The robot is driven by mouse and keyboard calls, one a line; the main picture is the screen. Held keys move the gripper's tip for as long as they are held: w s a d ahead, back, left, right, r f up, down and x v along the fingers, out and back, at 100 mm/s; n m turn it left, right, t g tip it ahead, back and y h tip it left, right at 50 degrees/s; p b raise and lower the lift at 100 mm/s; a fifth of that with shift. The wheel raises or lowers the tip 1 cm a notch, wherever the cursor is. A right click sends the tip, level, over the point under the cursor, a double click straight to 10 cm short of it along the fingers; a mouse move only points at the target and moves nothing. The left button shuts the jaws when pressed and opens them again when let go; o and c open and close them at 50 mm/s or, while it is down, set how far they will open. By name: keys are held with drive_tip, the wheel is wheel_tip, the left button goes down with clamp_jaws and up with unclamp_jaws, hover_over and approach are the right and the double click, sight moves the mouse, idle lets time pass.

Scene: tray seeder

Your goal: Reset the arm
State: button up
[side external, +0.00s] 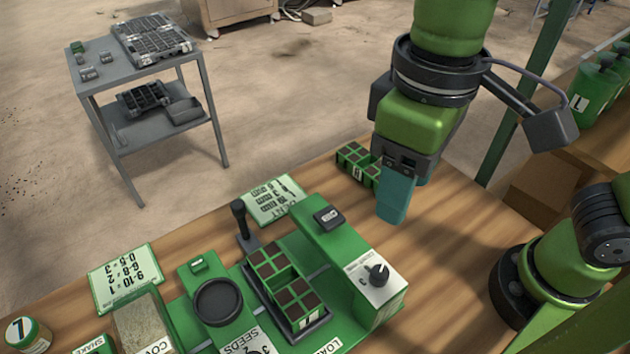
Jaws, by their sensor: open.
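My gripper (393,208) hangs over the right part of the wooden table, with its teal fingers pointing down. It is open, and nothing shows between the fingers; from this side one finger covers most of the other. It is to the right of the green seeder (330,240) and apart from it. A green tray with dark soil-filled cells (283,280) sits in the seeder's bed. Another small tray of soil cells (356,163) stands on the table behind my gripper and is partly hidden by it.
The seeder has a black lever (240,218), a round black cup (218,302) and a dial (378,274). Printed cards (125,275) lie along the table's far edge. A jar (28,335) stands at the left. A grey cart (143,70) stands beyond. Bare table lies right of my gripper.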

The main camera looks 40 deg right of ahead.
drive_tip(key=w+d+f+m+t, duration=0.1)
drive_tip(key=w+d+m+t, duration=0.1)
drive_tip(key=d, duration=0.5)
drive_tip(key=w+d+f+m+t+y, duration=0.1)
drive_tip(key=w+d+m+t, duration=0.1)
drive_tip(key=d, duration=0.5)
drive_tip(key=w+d+f+m+t+y, duration=0.1)
drive_tip(key=w+d+f+m+t, duration=0.1)
drive_tip(key=d, duration=0.5)
drive_tip(key=shift+w+d+m+t, duration=0.35)
drive_tip(key=shift+m+t, duration=0.25)
drive_tip(key=shift+m, duration=0.2)
